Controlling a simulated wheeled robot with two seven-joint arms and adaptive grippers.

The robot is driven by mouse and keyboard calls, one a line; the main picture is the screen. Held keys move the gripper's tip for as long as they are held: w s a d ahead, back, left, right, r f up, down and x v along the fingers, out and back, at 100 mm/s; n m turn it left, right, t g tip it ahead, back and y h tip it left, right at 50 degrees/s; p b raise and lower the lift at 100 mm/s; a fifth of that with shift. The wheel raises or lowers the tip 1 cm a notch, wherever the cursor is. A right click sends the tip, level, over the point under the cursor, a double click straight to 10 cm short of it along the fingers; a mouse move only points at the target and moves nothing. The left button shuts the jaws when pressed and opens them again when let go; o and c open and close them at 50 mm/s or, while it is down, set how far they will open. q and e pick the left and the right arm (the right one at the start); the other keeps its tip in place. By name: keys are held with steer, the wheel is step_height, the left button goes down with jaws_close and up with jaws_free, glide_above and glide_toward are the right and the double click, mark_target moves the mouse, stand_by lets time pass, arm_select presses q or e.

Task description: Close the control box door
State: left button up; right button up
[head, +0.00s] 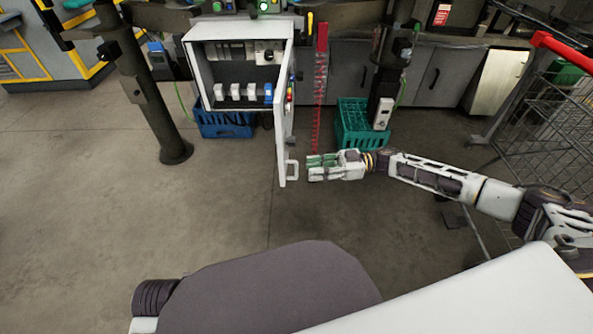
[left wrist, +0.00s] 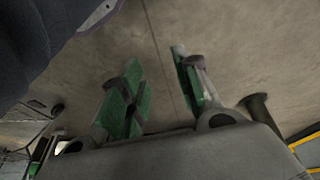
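The control box (head: 215,78) is a light grey cabinet at the upper middle of the head view, with its front open and switches inside. Its door (head: 281,120) stands swung out toward me and shows nearly edge-on, with coloured buttons on its right face. A pale loop handle (head: 291,170) sits near the door's lower near corner. My right gripper (head: 310,168) is just right of the handle, fingers pointing left at it, open and apparently empty. A small gap seems to separate them. My left gripper (left wrist: 153,72) is open and empty over the floor in the left wrist view, outside the head view.
A blue crate (head: 222,124) is under the box and a green crate (head: 352,122) is behind my right gripper. A dark post (head: 146,95) stands at left and a wire cart (head: 550,110) at right. The floor left of the door is clear.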

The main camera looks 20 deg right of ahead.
mark_target(296, 175)
arm_select(q)
steer(key=shift+s+d+r+b, duration=0.15)
steer(key=shift+s+r+b, duration=0.25)
steer(key=shift+r, duration=0.3)
arm_select(e)
steer(key=shift+w+a, duration=0.25)
steer(key=shift+a, duration=1.3)
steer(key=shift+w+a, duration=0.2)
steer(key=shift+a, duration=1.3)
arm_select(q)
steer(key=shift+w, duration=0.1)
arm_select(e)
jaws_close()
arm_select(q)
steer(key=shift+w+r, duration=0.15)
steer(key=shift+w, duration=0.15)
